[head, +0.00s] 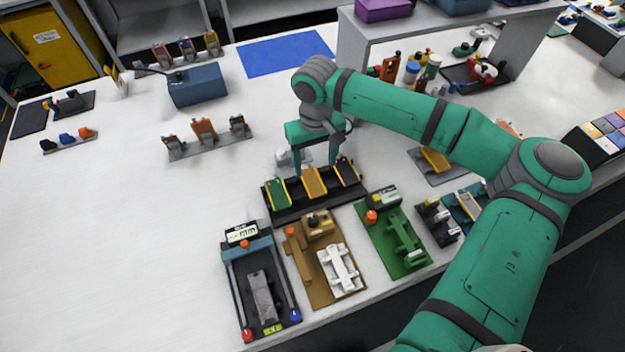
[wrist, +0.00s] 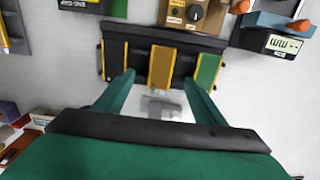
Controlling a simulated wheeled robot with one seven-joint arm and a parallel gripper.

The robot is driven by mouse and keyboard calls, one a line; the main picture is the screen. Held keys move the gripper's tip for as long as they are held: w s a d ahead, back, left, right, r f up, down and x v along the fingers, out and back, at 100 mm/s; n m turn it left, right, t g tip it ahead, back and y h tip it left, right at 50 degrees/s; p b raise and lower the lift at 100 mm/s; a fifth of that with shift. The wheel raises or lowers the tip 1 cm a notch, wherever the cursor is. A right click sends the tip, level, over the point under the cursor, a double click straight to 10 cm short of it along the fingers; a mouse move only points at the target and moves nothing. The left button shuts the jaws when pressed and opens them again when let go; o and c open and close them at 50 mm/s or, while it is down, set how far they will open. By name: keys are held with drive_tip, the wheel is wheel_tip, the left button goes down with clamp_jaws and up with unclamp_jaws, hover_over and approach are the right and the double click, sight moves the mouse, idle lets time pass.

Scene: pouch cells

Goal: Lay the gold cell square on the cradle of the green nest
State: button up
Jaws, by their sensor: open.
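The gold cell (head: 313,182) leans in the middle place of a black rack (head: 290,208), between a green cell (head: 277,193) and a dark cell (head: 347,171). In the wrist view the gold cell (wrist: 161,68) stands centred between my fingers. My gripper (head: 316,162) is open and empty, pointing down at the rack's back side; its fingertips (wrist: 159,79) lie either side of the gold cell in the picture, and I cannot tell how far above it. The green nest (head: 385,213) is right of the rack, its raised green cradle (head: 404,238) bare.
A brown nest (head: 298,262) with a white cradle and a dark-blue-framed station (head: 238,290) holding a grey piece stand in front of the rack. Small black fixtures (head: 437,220) are right of the green nest. The table's left side is largely clear.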

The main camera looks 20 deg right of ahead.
sight(312, 181)
wheel_tip(312, 181, down, 3)
drive_tip(key=shift+w+a+f, duration=0.15)
drive_tip(key=shift+w+f, duration=0.1)
drive_tip(key=shift+f, duration=0.25)
drive_tip(key=shift+w+f, duration=0.15)
drive_tip(key=shift+f, duration=0.95)
drive_tip(key=shift+w+f, duration=0.15)
drive_tip(key=shift+f, duration=0.9)
drive_tip(key=c, duration=1.1)
